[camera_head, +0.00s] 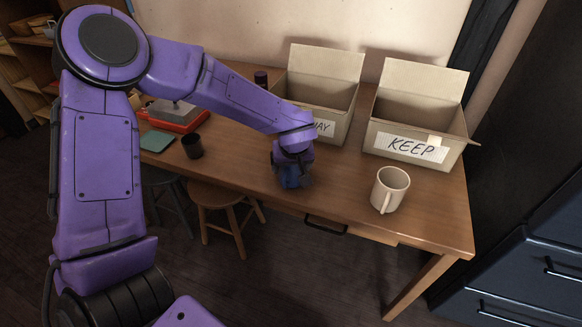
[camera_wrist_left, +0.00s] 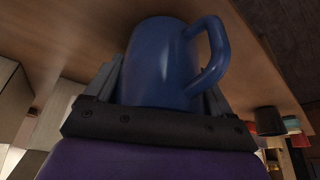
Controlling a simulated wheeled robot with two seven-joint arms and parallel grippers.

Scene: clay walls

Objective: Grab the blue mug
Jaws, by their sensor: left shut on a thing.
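The blue mug (camera_wrist_left: 158,65) fills the middle of the left wrist view, its handle out to the right. My left gripper (camera_wrist_left: 160,100) is shut on the mug's body, with a finger on each side of it. In the head view my left gripper (camera_head: 292,165) is at the table's front edge area, and the blue mug (camera_head: 291,177) shows only partly below it, mostly hidden by the gripper. I cannot tell whether the mug touches the table. My right gripper is not in view.
The wooden table (camera_head: 340,200) holds a white mug (camera_head: 390,189) at right, a box labelled KEEP (camera_head: 380,140), another open box (camera_head: 345,95) partly hidden by my arm, a dark cup (camera_head: 192,147) and a red item (camera_head: 172,118) at left. Stools (camera_head: 220,197) stand in front.

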